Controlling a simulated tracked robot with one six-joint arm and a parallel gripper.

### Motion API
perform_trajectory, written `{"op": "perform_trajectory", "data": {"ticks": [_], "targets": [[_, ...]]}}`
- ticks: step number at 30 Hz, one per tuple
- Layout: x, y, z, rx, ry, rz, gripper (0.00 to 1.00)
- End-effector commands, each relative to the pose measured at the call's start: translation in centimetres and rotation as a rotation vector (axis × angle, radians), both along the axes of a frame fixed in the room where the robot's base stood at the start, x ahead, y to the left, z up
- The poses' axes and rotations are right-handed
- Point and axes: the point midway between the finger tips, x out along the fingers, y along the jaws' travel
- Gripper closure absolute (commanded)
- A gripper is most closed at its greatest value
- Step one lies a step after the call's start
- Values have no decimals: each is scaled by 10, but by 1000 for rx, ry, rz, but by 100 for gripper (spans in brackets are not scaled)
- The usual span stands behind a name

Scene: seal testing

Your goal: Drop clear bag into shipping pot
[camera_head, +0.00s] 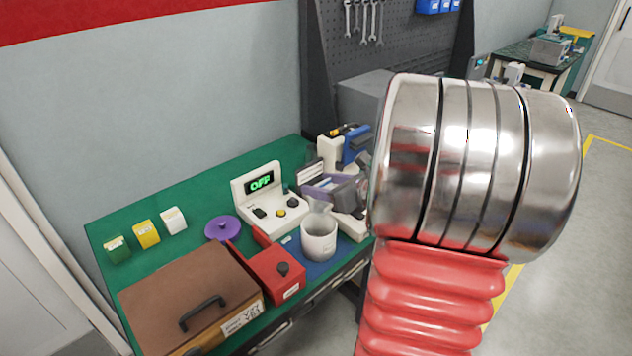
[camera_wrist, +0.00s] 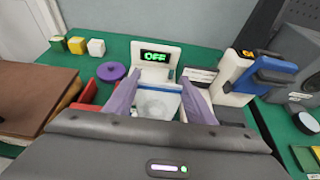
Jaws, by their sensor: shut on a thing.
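The clear bag (camera_wrist: 157,103) is between the two purple-grey fingers of my gripper (camera_wrist: 158,95) in the wrist view. My gripper (camera_head: 327,187) is shut on it. In the head view the bag (camera_head: 318,207) shows as a pale, see-through shape just below the fingers. In the wrist view the pot is hard to separate from the bag.
A white device reading OFF (camera_head: 265,198) stands behind the pot. A purple lid (camera_head: 222,229), a red box (camera_head: 277,275) and a brown case (camera_head: 190,290) lie to the left. A blue-and-white device (camera_wrist: 265,75) stands right. My silver-and-red arm covers the right of the head view.

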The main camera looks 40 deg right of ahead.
Motion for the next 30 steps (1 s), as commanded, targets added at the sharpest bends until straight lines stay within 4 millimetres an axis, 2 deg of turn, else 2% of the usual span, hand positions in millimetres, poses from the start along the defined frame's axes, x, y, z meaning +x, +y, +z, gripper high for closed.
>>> {"op": "perform_trajectory", "data": {"ticks": [11,30], "targets": [[6,8,-5,2,0,20,72],[7,9,-51,2,0,22,72]]}}
